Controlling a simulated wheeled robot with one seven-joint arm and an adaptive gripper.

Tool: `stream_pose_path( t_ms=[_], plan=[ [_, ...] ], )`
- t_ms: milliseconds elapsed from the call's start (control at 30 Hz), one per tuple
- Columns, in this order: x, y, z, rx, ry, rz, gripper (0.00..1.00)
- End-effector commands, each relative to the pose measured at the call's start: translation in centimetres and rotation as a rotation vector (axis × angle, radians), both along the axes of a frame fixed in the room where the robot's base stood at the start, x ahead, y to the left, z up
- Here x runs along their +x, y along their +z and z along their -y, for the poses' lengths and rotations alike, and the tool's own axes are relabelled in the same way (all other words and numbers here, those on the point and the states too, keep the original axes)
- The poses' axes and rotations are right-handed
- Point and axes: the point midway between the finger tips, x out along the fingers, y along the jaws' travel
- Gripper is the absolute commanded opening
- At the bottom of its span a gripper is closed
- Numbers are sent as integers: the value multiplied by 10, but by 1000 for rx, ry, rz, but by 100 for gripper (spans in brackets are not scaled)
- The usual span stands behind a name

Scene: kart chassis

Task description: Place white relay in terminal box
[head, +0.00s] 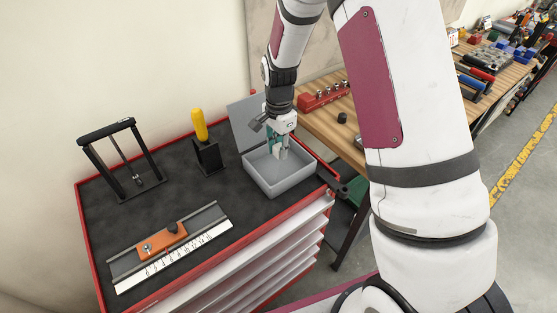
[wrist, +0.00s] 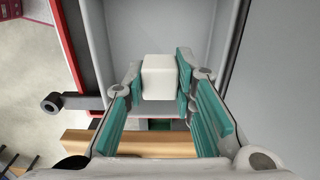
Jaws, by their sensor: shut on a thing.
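The white relay (wrist: 160,75) is a small pale block between the teal finger pads of my gripper (wrist: 160,82) in the wrist view. My gripper is shut on it. The terminal box (head: 287,186) is an open grey box at the right end of the black-topped cabinet in the head view, its lid (head: 245,117) raised at the back. My gripper (head: 277,149) points down into the box opening, with its fingertips inside the outline of the rim. In the wrist view the grey box interior (wrist: 125,30) lies behind the relay. Whether the relay touches the floor, I cannot tell.
A yellow-handled tool in a black holder (head: 207,155) stands left of the box. A black frame (head: 121,160) is at the far left. An orange block on a rail with a scale (head: 162,243) lies in front. A wooden bench (head: 330,125) is behind right.

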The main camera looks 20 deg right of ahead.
Motion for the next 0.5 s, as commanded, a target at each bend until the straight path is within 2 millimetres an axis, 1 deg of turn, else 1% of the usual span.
stream_pose_path(
  t_ms=[33, 167, 267, 400, 500],
  plan=[
    [-1, -7, 0, 0, 0, -2, 3],
    [0, -17, 0, 0, 1, 0, 3],
    [-1, -28, 0, 0, 0, -2, 3],
    [-1, -48, 0, 0, -1, -3, 3],
    [0, -56, 0, 0, 0, 0, 3]
  ],
)
